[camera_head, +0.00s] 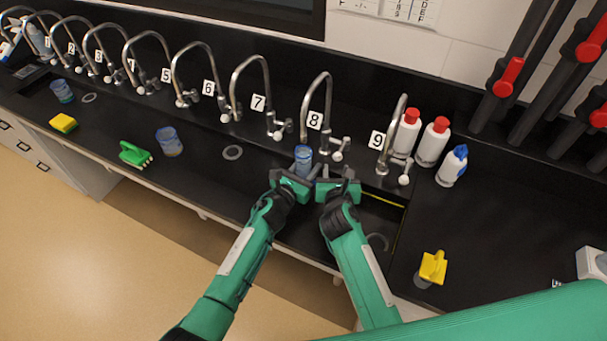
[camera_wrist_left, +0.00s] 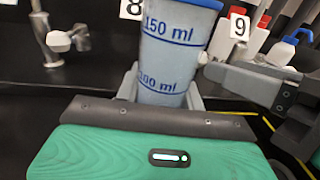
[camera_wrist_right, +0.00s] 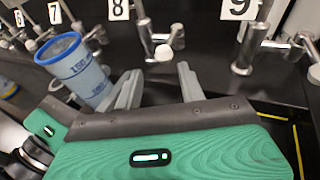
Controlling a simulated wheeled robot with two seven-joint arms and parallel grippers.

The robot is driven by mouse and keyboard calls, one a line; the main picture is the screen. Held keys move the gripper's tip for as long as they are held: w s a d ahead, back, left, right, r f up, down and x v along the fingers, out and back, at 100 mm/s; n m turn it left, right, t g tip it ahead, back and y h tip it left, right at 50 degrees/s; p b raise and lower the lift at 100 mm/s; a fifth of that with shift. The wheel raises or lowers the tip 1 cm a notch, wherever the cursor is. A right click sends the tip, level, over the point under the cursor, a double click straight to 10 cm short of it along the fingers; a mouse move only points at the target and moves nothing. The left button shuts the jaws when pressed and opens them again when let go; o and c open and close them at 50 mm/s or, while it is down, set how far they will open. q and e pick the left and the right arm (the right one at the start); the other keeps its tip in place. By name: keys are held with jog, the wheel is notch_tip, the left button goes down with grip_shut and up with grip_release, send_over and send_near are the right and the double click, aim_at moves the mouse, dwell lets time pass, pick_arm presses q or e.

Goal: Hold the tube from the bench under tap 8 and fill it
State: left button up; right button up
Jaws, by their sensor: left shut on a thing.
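The tube (camera_head: 303,155) is a clear blue cup with a blue rim and volume marks. It is upright below the spout of tap 8 (camera_head: 328,100). My left gripper (camera_head: 304,172) is shut on it; in the left wrist view the fingers flank the tube (camera_wrist_left: 172,55). I cannot tell how much liquid it holds, and no stream shows clearly. My right gripper (camera_head: 335,172) is open and empty, just right of the tube. In the right wrist view its fingers (camera_wrist_right: 158,90) point toward the pale lever knob of tap 8 (camera_wrist_right: 163,52), with a gap before it.
Tap 7 (camera_head: 265,90) and tap 9 (camera_head: 390,135) flank tap 8. Red-capped bottles (camera_head: 433,142) stand right of tap 9. Another blue cup (camera_head: 169,142), a green brush (camera_head: 134,154) and a yellow sponge (camera_head: 63,123) sit on the bench at left. A yellow-topped object (camera_head: 432,268) stands at right.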

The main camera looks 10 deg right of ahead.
pick_arm(q)
jog(key=shift+p+v, duration=0.65)
jog(key=shift+v, duration=1.8)
jog(key=shift+s+d+p+v, duration=0.1)
jog(key=shift+s+d+v, duration=0.05)
jog(key=shift+v, duration=1)
jog(key=shift+s+d+p+v, duration=0.1)
jog(key=shift+d+v, duration=0.05)
jog(key=shift+v, duration=1.05)
jog(key=shift+s+d+p+v, duration=0.1)
jog(key=shift+s+d+v, duration=0.1)
jog(key=shift+v, duration=0.95)
